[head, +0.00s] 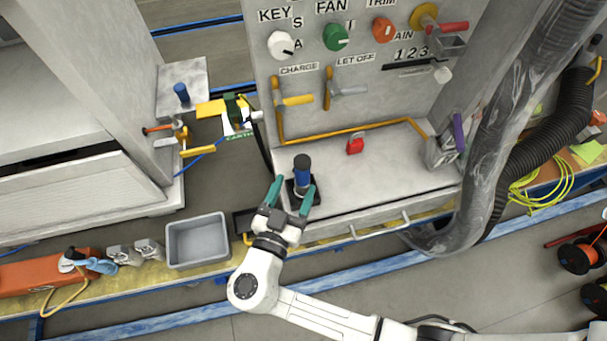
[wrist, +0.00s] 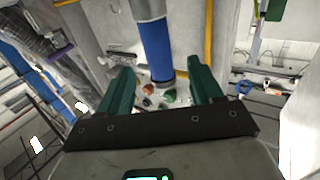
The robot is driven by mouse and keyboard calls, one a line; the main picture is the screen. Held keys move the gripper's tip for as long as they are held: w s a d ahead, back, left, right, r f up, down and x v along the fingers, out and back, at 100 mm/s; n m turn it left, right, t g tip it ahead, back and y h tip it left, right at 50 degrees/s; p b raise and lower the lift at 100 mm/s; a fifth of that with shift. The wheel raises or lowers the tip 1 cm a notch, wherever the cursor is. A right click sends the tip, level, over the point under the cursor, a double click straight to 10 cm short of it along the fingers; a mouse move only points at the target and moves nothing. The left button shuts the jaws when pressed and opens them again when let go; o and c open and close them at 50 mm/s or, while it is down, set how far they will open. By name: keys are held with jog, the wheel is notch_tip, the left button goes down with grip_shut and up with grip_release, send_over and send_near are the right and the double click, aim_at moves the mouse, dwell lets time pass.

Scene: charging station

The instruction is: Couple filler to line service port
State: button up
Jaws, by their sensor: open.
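A blue cylinder with a dark top (head: 303,177), which looks like the filler, stands upright in a dark holder at the front left of the grey console ledge. My gripper (head: 293,191) is open, with its green fingers on either side of this cylinder. In the wrist view the blue body (wrist: 156,48) rises between the parted fingers (wrist: 160,78); I cannot tell whether either finger touches it. A blue-topped fitting (head: 181,92) stands on a pale block at the left, beside brass and yellow valve parts (head: 182,135). I cannot tell which fitting is the line service port.
The console panel carries knobs (head: 336,37) and yellow levers (head: 295,100). A red block (head: 355,145) lies on the ledge. A grey bin (head: 197,241) is at the front left. A thick hose (head: 500,130) hangs at the right. The ledge middle is mostly clear.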

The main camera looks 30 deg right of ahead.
aim_at(300, 177)
jog(key=p+x, duration=0.2)
jog(key=x, duration=0.3)
jog(key=shift+w+d, duration=0.1)
jog(key=shift+d, duration=0.05)
jog(key=shift+w+d, duration=0.15)
jog(key=shift+d, duration=0.05)
grip_shut()
dwell(0.4)
